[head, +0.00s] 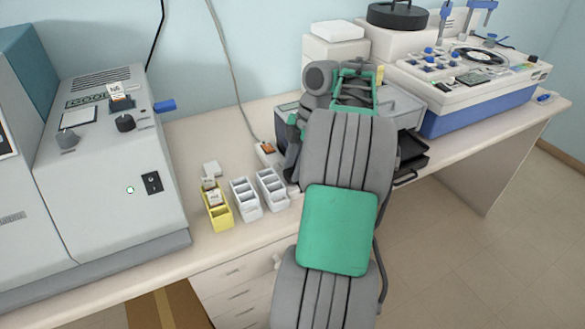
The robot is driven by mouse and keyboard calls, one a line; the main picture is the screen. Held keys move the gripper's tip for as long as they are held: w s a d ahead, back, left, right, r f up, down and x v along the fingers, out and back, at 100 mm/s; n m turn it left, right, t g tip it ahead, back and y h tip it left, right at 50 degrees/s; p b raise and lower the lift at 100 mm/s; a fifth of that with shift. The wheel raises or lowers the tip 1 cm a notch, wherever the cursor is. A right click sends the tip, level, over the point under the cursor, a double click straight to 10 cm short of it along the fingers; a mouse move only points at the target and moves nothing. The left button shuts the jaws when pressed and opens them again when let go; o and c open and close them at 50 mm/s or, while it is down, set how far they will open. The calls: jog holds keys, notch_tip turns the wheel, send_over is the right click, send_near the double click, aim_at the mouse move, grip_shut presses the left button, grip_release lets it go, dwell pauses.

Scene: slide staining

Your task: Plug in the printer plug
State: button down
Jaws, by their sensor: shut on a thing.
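A power strip (265,152) with an orange-red part lies on the desk against the wall, left of my arm. A grey cable runs from it up the wall. My gripper (291,168) is partly visible as dark grey parts at the right end of the strip, pointing down. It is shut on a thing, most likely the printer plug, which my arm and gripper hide. I cannot tell whether the plug touches a socket. The printer (400,104), a grey box with black trays, stands behind and right of my arm, largely covered by it.
Yellow (217,216) and white (246,206) slide racks stand left of my gripper, close to the strip. A large grey machine (110,170) fills the left. A blue-and-white analyser (475,88) stands at the right. Bare desk shows behind the racks.

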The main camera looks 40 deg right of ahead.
jog(key=shift+s+a+f, duration=0.1)
jog(key=shift+s+f, duration=0.1)
jog(key=shift+f, duration=0.4)
jog(key=shift+s+a+f, duration=0.1)
jog(key=shift+s+f, duration=0.1)
jog(key=shift+f, duration=0.35)
jog(key=c, duration=1.2)
grip_release()
jog(key=shift+c, duration=0.2)
jog(key=o, duration=0.3)
jog(key=shift+d+r, duration=0.1)
jog(key=shift+r, duration=0.2)
jog(key=shift+o, duration=0.4)
jog(key=w+p+v, duration=0.1)
jog(key=p+v, duration=0.4)
jog(key=v, duration=0.4)
jog(key=shift+r+p, duration=0.3)
jog(key=shift+r, duration=0.1)
jog(key=shift+s+d, duration=0.1)
